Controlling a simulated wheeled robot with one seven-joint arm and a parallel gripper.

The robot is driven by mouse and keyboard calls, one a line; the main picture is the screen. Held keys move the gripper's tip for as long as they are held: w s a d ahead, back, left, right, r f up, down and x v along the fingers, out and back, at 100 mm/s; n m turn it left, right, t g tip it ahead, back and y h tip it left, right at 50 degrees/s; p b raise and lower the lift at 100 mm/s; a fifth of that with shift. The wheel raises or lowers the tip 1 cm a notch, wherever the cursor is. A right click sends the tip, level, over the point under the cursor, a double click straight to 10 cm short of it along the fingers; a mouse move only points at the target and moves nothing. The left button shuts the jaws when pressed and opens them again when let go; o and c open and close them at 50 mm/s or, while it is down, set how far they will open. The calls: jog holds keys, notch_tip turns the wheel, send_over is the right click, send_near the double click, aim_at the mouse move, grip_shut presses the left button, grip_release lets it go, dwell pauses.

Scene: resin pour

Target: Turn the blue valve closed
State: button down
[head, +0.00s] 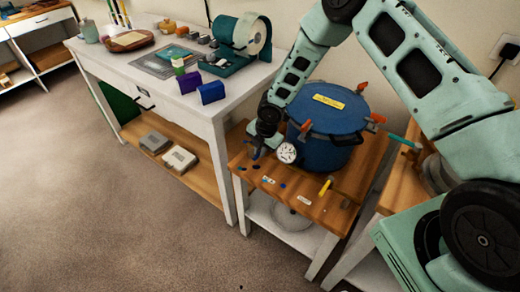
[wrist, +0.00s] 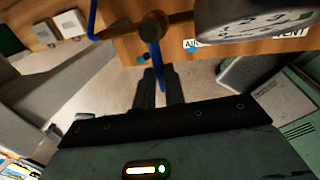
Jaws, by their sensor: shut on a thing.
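The blue valve handle (wrist: 154,50) hangs from a dark round fitting in the wrist view, in front of the wooden bench edge. My gripper (wrist: 160,84) is shut on the lower part of this handle, one dark finger on each side. In the head view my gripper (head: 257,150) is at the left of the blue pressure pot (head: 325,135), low by the pot's fittings. There the valve handle is mostly hidden by the gripper.
A round gauge (head: 287,152) sits close to the right of my gripper; it also shows large in the wrist view (wrist: 255,22). A yellow handle (head: 326,186) stands at the wooden stand's front. A white workbench (head: 190,105) with tools stands to the left. Carpet in front is clear.

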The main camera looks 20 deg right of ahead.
jog(key=c, duration=1.5)
grip_release()
jog(key=shift+r, duration=0.1)
jog(key=s+r, duration=0.1)
jog(key=r, duration=0.4)
jog(key=s+d+r, duration=0.1)
jog(key=r, duration=0.5)
jog(key=d+r, duration=0.1)
jog(key=r, duration=0.5)
jog(key=shift+s+b, duration=0.4)
jog(key=s+a+r+m, duration=0.2)
jog(key=s+r+m, duration=0.2)
jog(key=s, duration=0.6)
jog(key=s+a+r+m+g, duration=0.1)
jog(key=s+a+r+m, duration=0.2)
jog(key=s+r+m, duration=0.2)
jog(key=s+a+r+m, duration=0.2)
jog(key=s+r+m, duration=0.3)
jog(key=s, duration=1.2)
jog(key=shift+s+a+m+g+h, duration=0.1)
jog(key=shift+a+m+g+h, duration=0.1)
jog(key=shift+m, duration=0.75)
jog(key=shift+s+a+m+g+h, duration=0.1)
jog(key=shift+a+m+g+h, duration=0.1)
jog(key=shift+m, duration=0.75)
